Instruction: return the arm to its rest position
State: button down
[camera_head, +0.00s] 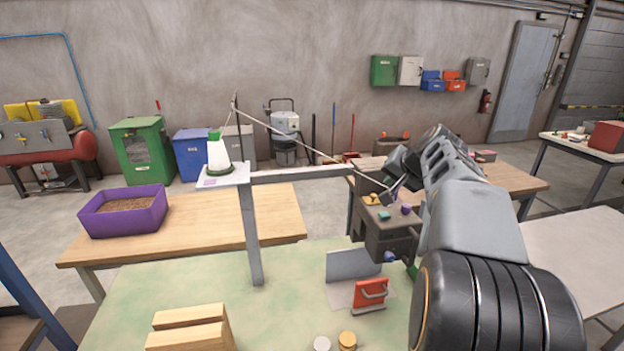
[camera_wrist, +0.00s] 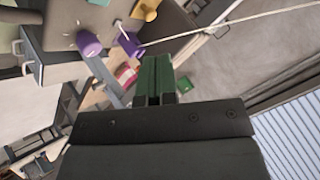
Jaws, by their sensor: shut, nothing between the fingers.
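My arm rises from the lower right of the head view and bends over at the top. My gripper (camera_head: 388,192) points down close above the grey control box (camera_head: 385,240). In the wrist view my gripper (camera_wrist: 155,62) has its green fingers together, with nothing between them. A purple knob (camera_head: 406,209), a teal button (camera_head: 384,216) and yellow parts (camera_head: 372,199) are on top of the box. The purple knob also shows in the wrist view (camera_wrist: 88,44), to the left of the fingers and apart from them. The rest position is not marked in either view.
A thin line runs from the post (camera_head: 234,105) down towards the box, close to my gripper. A horizontal beam (camera_head: 310,173) stands left of it. The green bench (camera_head: 270,300) carries wooden blocks (camera_head: 190,328) and a red-handled part (camera_head: 370,292). A purple bin (camera_head: 125,221) is far left.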

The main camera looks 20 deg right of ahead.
jog(key=shift+g, duration=0.7)
jog(key=f, duration=0.1)
jog(key=s+f, duration=0.2)
jog(key=f, duration=0.1)
jog(key=shift+f, duration=0.1)
jog(key=shift+n+g, duration=0.3)
jog(key=shift+g, duration=0.3)
jog(key=s+a+f, duration=0.2)
jog(key=f, duration=0.1)
jog(key=shift+a, duration=0.3)
jog(key=s+a+f+n+g, duration=0.1)
jog(key=s+a+f+n, duration=0.3)
jog(key=s+a, duration=0.3)
jog(key=s+a+f+n+g, duration=0.1)
jog(key=s+a+f+n, duration=0.3)
jog(key=a, duration=1)
jog(key=s, duration=0.2)
jog(key=shift+s+a+n, duration=0.2)
jog(key=shift+s+n, duration=0.15)
jog(key=shift+n, duration=0.05)
